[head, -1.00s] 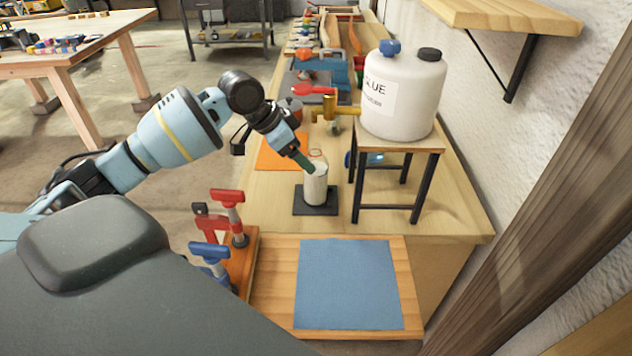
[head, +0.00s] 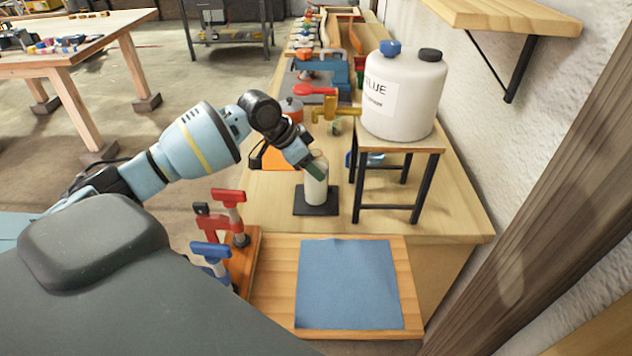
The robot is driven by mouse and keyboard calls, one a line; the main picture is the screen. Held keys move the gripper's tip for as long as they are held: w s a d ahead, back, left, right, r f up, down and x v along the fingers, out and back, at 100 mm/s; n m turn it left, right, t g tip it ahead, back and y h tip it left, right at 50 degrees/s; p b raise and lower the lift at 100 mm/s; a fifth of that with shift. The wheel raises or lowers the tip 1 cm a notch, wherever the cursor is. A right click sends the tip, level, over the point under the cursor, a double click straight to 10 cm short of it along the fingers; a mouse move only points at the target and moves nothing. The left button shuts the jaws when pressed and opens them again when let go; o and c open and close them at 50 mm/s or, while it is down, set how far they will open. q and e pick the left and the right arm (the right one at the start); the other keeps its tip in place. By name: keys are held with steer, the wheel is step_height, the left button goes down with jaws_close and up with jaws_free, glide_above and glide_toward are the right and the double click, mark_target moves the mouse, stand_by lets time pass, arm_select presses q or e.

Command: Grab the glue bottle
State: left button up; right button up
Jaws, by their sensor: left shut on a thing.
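The glue bottle (head: 315,190) is a whitish cylinder standing upright on a small black pad (head: 327,209) on the workbench. My left gripper (head: 317,171) comes in from the left at the bottle's upper part and is shut on it. Its green fingertip lies across the bottle's near side; the other finger is hidden. My right gripper does not show.
A large white glue tank (head: 402,95) with a brass tap (head: 338,108) stands on a small stand (head: 396,147) right of the bottle. Red and blue clamps (head: 228,215) stand at the front left. A blue cloth (head: 347,285) lies on a wooden board (head: 272,285) in front.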

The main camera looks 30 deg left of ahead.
arm_select(q)
steer(key=c, duration=0.8)
steer(key=shift+r, duration=0.1)
